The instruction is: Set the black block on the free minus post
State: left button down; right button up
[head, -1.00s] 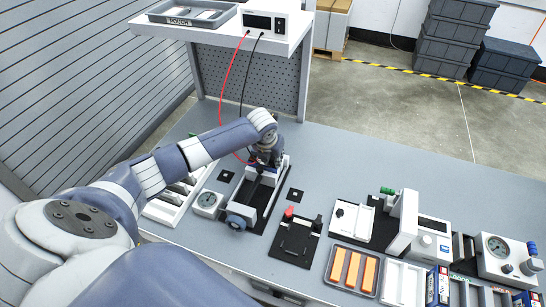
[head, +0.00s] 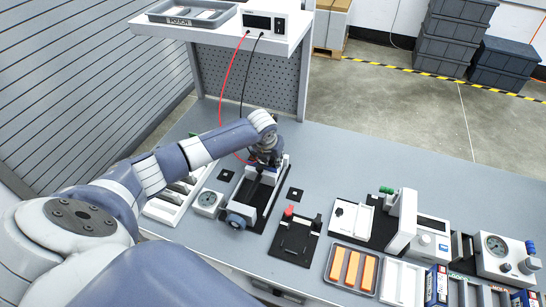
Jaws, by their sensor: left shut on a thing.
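My left gripper (head: 262,165) is over the far end of a white-and-black fixture (head: 263,199) on the bench. It is shut on a small dark thing, which I take to be the black block; the fingers mostly hide it. A black lead (head: 242,92) and a red lead (head: 225,95) run down from the white power supply (head: 264,22). The black lead passes behind my arm, and the red one ends beside the gripper. The posts cannot be made out, so I cannot tell whether the block touches one. My right gripper is out of view.
A tray of orange bars (head: 352,270) and a white press-like device (head: 402,222) stand to the right. The bench behind them is clear.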

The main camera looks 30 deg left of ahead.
aim_at(273, 159)
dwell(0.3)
pick_arm(q)
jog(key=c, duration=1.3)
grip_release()
jog(key=shift+o, duration=0.3)
jog(key=shift+o, duration=0.8)
notch_tip(273, 159, up, 5)
jog(key=p, duration=0.5)
jog(key=shift+r, duration=0.1)
jog(key=shift+r+p, duration=1.05)
jog(key=shift+r, duration=0.15)
